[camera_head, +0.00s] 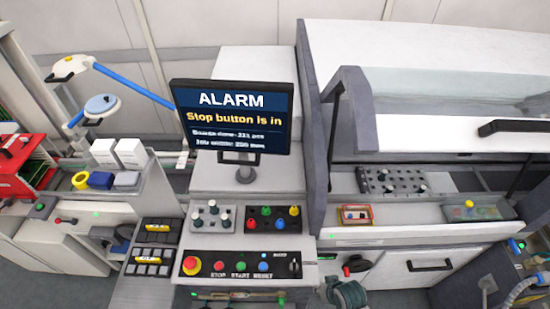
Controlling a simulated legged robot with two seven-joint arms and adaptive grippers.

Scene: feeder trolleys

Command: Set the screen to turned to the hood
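The screen (233,113) stands on a short post (245,174) at the middle of the camera_head view. Its face points toward me, tilted slightly, and reads "ALARM" and "Stop button is in" with smaller lines below. A dark handle bar (239,158) runs along its lower edge. The hood (440,90) is the large white cover with a clear window and a black handle (513,127), to the right of the screen. A grey hood-side frame (312,120) stands between them. Neither of my grippers shows in this view.
Below the screen sits a control panel (240,267) with a red stop button (192,266). Nozzle trays (212,218) lie between panel and screen. A lamp with a blue arm (132,85) reaches behind the screen's left edge. White boxes (131,153) stand left.

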